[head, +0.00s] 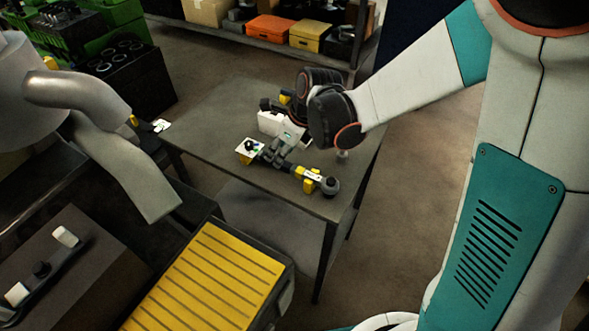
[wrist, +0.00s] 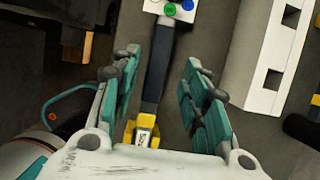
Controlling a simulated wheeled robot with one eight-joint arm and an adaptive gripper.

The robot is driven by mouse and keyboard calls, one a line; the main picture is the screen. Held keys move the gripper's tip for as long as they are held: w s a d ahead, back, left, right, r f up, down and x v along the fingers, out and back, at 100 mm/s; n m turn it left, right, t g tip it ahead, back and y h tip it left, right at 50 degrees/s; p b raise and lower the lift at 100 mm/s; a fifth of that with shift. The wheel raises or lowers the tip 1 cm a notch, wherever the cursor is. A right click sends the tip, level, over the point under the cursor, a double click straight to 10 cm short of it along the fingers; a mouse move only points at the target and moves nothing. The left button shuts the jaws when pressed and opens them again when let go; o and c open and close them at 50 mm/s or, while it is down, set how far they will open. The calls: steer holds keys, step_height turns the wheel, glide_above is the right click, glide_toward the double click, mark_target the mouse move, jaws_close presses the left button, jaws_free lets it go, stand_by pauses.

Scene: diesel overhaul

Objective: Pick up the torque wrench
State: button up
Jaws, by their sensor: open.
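The torque wrench (head: 321,180) looks like the long dark tool lying across the grey table (head: 218,112), with a round dark head at its right end and yellow pieces around it. In the wrist view its dark shaft (wrist: 158,72) runs between my fingers, from a yellow bracket with a label (wrist: 144,132) up to a white plate with coloured dots (wrist: 172,9). My gripper (wrist: 161,62) is open, with one finger on each side of the shaft and a gap on both sides.
A white block (head: 271,122) stands close behind the wrench; in the wrist view it shows as a white slotted piece (wrist: 264,52) right of my fingers. A yellow slatted surface (head: 210,275) is in the foreground. Shelves with orange (head: 270,28) and yellow boxes are behind. The table's left part is clear.

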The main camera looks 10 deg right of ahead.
steer(key=shift+s+b+x, duration=0.2)
steer(key=shift+b+x, duration=1.2)
steer(key=shift+x, duration=1.55)
steer(key=shift+d, duration=0.15)
jaws_close()
